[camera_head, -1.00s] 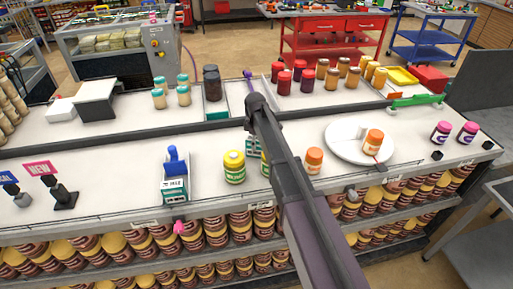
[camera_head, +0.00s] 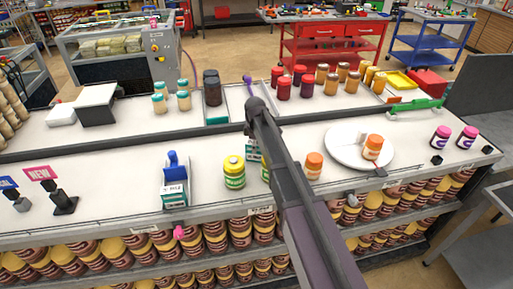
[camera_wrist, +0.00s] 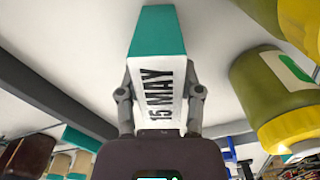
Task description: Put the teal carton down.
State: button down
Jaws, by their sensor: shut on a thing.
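A teal and white carton (camera_wrist: 158,95) printed "15 MAY" is between the two fingers of my gripper (camera_wrist: 160,100) in the wrist view. The gripper is shut on its sides. In the head view a small part of the carton (camera_head: 252,151) shows left of my dark arm, behind the yellow-lidded jar; the arm hides the rest. Whether its base touches the counter cannot be told.
A yellow-lidded jar (camera_head: 234,173) stands close to the held carton; a yellow jar (camera_wrist: 270,95) is close at right in the wrist view. An orange jar (camera_head: 314,166) and a white plate (camera_head: 343,155) are to the right. Counter (camera_head: 115,185) left of the standing carton is partly clear.

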jog(key=shift+r+p, duration=4.7)
jog(key=shift+r, duration=0.15)
jog(key=shift+r, duration=0.15)
